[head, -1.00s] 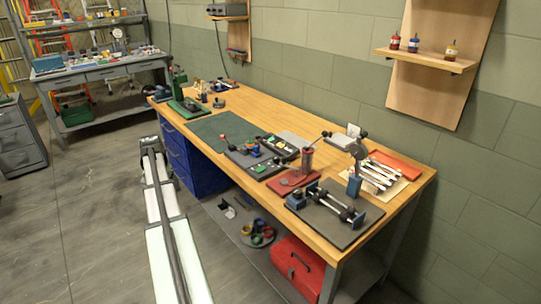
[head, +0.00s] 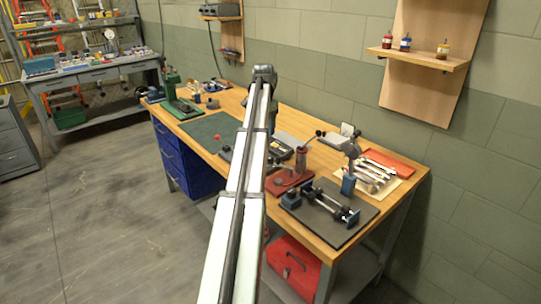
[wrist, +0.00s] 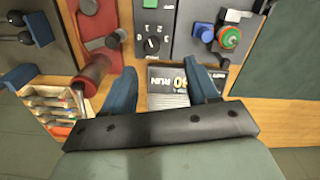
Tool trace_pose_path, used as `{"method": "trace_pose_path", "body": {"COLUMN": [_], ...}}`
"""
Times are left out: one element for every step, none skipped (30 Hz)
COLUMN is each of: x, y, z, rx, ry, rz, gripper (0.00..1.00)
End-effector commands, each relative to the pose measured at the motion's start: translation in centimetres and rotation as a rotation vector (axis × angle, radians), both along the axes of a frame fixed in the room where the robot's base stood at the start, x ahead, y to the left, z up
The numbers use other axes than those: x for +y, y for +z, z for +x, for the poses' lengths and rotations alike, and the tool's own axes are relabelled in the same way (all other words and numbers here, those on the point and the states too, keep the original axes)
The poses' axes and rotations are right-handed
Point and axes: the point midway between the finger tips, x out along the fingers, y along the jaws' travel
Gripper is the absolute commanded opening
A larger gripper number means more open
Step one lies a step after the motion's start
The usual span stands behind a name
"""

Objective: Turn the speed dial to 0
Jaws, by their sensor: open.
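The speed dial (wrist: 152,45) is a small black knob with white numerals around it on a dark grey control panel (wrist: 178,45) in the wrist view. Its exact setting is too small to read. My gripper (wrist: 160,66) is open and empty, its two blue fingers spread to either side just below the dial in the picture, apart from it. In the head view my arm covers most of the panel and the dial, and the fingers cannot be made out.
A red stand (wrist: 93,72) is close to the left finger. The wooden bench (head: 385,212) also holds a dark plate with a shaft fixture (head: 325,203).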

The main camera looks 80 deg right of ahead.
Motion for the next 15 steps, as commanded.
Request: {"method": "trace_pose_path", "body": {"x": [-0.3, -0.3, -0.3, -0.3, -0.3, -0.3, -0.3, -0.2, -0.2, -0.2, -0.2, -0.2, -0.1, -0.1, -0.2], "y": [0.5, 0.7, 0.9, 0.9, 0.9, 0.8, 0.6, 0.4, 0.0, -0.4, -0.7, -1.3, -1.8, -2.3, -3.1], "z": [-1.1, -1.5, -1.9, -2.1, -2.2, -2.3, -2.4, -2.4, -2.4, -2.3, -2.3, -2.3, -2.3, -2.3, -2.3], "rx": [-0.001, -0.001, -0.001, 0.0, 0.0, 0.0, -0.001, -0.001, 0.0, 0.0, 0.0, 0.0, 0.0, 0.0, 0.0], "ry": [-0.016, -0.023, -0.03, -0.033, -0.035, -0.037, -0.038, -0.038, -0.038, -0.038, -0.038, -0.038, -0.038, -0.038, -0.037], "rz": [-0.001, -0.001, -0.001, 0.0, 0.0, 0.0, 0.001, 0.001, 0.001, 0.002, 0.002, 0.002, 0.001, 0.001, 0.002], "gripper": [0.59, 0.59, 0.59, 0.59, 0.59, 0.59, 0.59, 0.59, 0.59, 0.59, 0.59, 0.59, 0.59, 0.59, 0.59]}}
